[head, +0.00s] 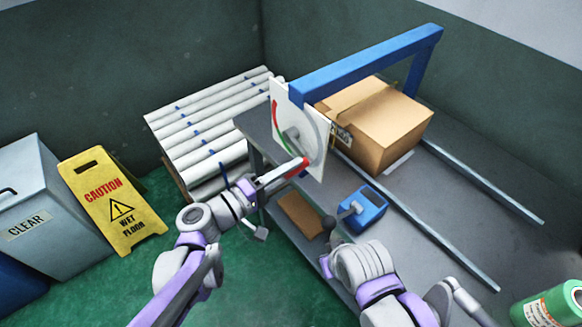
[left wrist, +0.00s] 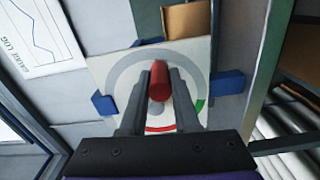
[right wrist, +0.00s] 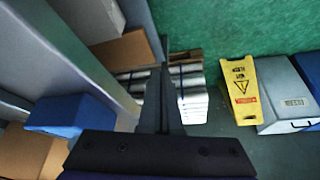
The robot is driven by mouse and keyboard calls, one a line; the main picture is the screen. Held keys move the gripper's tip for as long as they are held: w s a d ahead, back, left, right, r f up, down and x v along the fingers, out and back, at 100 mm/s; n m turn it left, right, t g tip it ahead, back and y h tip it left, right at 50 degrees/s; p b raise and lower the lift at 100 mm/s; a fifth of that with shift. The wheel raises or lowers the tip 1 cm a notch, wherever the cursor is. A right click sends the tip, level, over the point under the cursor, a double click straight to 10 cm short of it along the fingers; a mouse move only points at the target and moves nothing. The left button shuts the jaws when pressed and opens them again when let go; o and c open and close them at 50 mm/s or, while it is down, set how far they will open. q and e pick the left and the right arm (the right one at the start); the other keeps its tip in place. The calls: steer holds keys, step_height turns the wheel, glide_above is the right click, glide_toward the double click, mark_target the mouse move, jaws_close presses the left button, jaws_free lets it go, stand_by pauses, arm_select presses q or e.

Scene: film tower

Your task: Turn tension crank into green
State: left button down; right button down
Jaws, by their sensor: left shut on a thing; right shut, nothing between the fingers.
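The tension crank has a white dial plate (head: 313,160) with a round grey ring, a red arc and a green arc, under the blue frame. In the left wrist view the red arc (left wrist: 160,129) is at the bottom and the green arc (left wrist: 200,105) at the lower right. My left gripper (head: 284,173) is shut on the red crank handle (left wrist: 160,80), which lies between its fingers over the grey stretch of the ring. The pointer's exact angle is partly hidden. My right gripper (right wrist: 164,80) is shut and empty, beside the bench edge.
A cardboard box (head: 385,122) sits on the grey bench behind the dial, under the blue frame (head: 366,62). A blue device (head: 362,208) stands near the bench edge.

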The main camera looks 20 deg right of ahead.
arm_select(q)
steer(key=shift+f+m, duration=0.25)
steer(key=shift+m, duration=0.15)
steer(key=c, duration=0.7)
jaws_free()
steer(key=shift+w, duration=0.1)
steer(key=shift+o, duration=0.2)
steer(key=shift+a, duration=0.1)
steer(key=v, duration=1)
steer(key=shift+a, duration=0.35)
